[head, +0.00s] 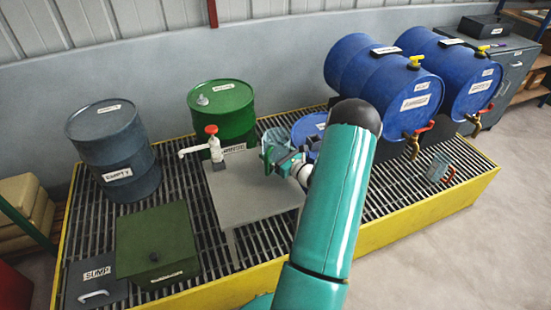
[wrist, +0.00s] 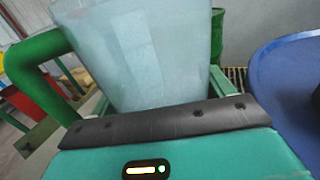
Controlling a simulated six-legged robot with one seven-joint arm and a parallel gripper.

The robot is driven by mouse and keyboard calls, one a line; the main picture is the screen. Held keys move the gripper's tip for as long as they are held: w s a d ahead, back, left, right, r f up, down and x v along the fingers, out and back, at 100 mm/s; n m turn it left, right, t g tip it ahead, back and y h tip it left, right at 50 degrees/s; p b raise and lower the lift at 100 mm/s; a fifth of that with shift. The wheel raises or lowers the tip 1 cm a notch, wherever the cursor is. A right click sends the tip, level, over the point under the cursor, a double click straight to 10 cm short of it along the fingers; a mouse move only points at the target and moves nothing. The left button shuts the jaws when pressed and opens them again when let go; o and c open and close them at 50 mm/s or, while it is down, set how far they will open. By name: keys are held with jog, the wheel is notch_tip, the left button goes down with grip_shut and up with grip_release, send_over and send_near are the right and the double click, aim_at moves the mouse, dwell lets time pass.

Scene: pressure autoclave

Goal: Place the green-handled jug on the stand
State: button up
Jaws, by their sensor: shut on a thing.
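The green-handled jug (wrist: 140,50) is a translucent pale-blue vessel with a thick green handle at its left in the wrist view. It also shows small in the head view (head: 276,138). My gripper (head: 285,157) is shut on the jug and holds it roughly upright near the back right corner of a grey flat-topped stand (head: 240,187). In the head view I cannot tell whether the jug's base touches the stand. My arm hides part of the stand's right side.
A white pump with a red top (head: 213,145) stands at the stand's back left. A green drum (head: 222,112) is behind, a blue drum (head: 308,130) beside the jug. A red-handled jug (head: 437,169) is at right. The stand's top is mostly clear.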

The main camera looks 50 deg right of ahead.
aim_at(276, 158)
jog(key=shift+f, duration=1.35)
jog(key=shift+s+f, duration=0.1)
jog(key=shift+f, duration=0.05)
jog(key=o, duration=1)
jog(key=shift+c, duration=0.2)
jog(key=shift+s, duration=0.35)
jog(key=s, duration=0.3)
jog(key=s+a, duration=0.1)
jog(key=s, duration=0.7)
jog(key=shift+s+a, duration=0.1)
jog(key=shift+a, duration=0.25)
